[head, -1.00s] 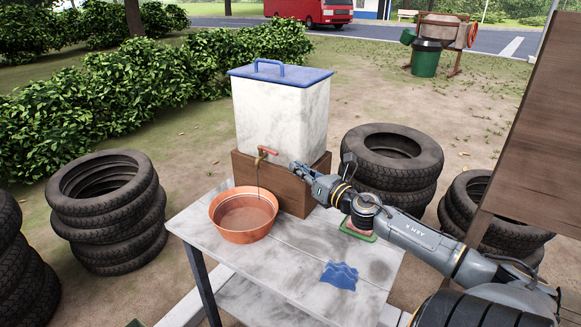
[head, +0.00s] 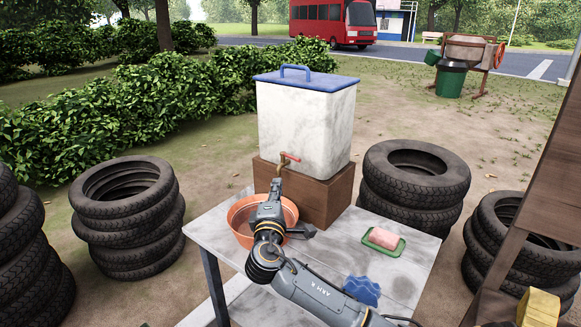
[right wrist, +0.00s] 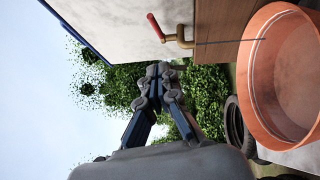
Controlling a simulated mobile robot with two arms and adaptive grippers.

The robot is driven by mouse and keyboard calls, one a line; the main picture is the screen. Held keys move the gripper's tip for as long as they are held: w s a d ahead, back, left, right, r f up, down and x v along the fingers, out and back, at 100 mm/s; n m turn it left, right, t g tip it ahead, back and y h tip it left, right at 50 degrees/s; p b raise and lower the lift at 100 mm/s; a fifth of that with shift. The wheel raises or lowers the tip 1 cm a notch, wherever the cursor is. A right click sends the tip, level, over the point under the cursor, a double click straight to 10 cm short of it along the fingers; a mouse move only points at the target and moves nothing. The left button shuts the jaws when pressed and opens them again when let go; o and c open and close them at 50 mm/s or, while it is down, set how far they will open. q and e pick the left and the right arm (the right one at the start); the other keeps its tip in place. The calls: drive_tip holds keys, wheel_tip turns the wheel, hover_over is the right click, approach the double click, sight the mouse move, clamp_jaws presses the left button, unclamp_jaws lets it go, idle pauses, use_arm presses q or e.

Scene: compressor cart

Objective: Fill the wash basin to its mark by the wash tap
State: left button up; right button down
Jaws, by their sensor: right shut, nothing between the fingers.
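The orange wash basin (head: 240,232) stands on the grey table below the wash tap (head: 289,158), which has a red handle and a brass spout. The tap is at the front of a white tank with a blue lid. My right gripper (head: 277,185) is shut and empty, in front of the tap and above the basin, hiding part of it. In the right wrist view its fingers meet (right wrist: 158,80), apart from the tap (right wrist: 170,36). There a thin line runs from the spout into the basin (right wrist: 262,105). A pale line rings the basin's inside; I cannot tell the water level. My left gripper is out of view.
The tank (head: 305,125) rests on a brown wooden block (head: 325,200). A pink sponge on a green dish (head: 383,240) and a blue cloth (head: 362,289) lie on the table (head: 410,265). Tyre stacks (head: 130,215) flank the table on both sides.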

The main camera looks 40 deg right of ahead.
drive_tip(key=w+d, duration=0.1)
drive_tip(key=d, duration=0.1)
drive_tip(key=w+d+r+p, duration=0.1)
drive_tip(key=d, duration=0.2)
drive_tip(key=w+d, duration=0.2)
drive_tip(key=shift+d+r+p, duration=0.2)
drive_tip(key=shift+r+p, duration=0.1)
drive_tip(key=shift+p, duration=0.1)
drive_tip(key=shift+d, duration=0.3)
drive_tip(key=shift+s+d+n+t+y+b, duration=0.15)
drive_tip(key=shift+s+d+n+t+y, duration=0.05)
drive_tip(key=shift+d+n+t+y, duration=0.25)
drive_tip(key=shift+s+d+n+t+y+b, duration=0.2)
drive_tip(key=shift+d+n+t+y, duration=0.15)
drive_tip(key=shift+d+t+y, duration=0.15)
